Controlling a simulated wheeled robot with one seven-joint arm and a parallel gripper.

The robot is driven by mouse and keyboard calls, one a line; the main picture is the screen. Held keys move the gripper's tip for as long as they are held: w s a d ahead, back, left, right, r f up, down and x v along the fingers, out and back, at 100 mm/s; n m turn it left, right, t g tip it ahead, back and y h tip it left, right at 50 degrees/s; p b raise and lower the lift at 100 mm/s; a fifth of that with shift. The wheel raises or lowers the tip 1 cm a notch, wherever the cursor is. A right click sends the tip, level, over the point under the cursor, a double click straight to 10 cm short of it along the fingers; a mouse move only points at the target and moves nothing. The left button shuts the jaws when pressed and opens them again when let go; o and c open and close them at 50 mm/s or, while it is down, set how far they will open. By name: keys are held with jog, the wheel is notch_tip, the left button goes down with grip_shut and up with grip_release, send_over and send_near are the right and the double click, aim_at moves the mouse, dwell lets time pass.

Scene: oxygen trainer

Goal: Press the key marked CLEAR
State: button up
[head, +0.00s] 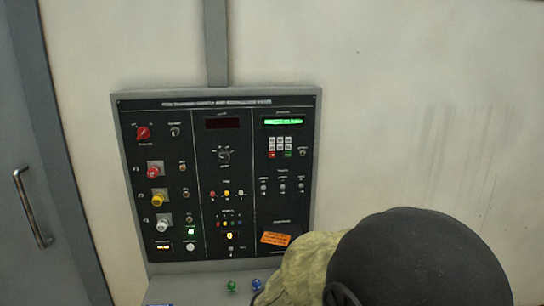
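A dark control panel (210,238) in a grey frame is on the wall left of centre in the head view. In its right section is a small keypad (280,146) of pale keys, under a lit green display (283,121). The keypad's bottom row has a red key (272,155) at the left and a green key (288,154) at the right. The key legends are too small to read, so I cannot tell which key is marked CLEAR. My gripper does not show in this view.
A large black rounded object (415,262) and khaki cloth (305,270) stand before the panel's lower right. An orange tag (275,239) is low on the panel. Green (232,286) and blue (256,284) knobs are below. A grey door (45,150) is left; upper right wall is clear.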

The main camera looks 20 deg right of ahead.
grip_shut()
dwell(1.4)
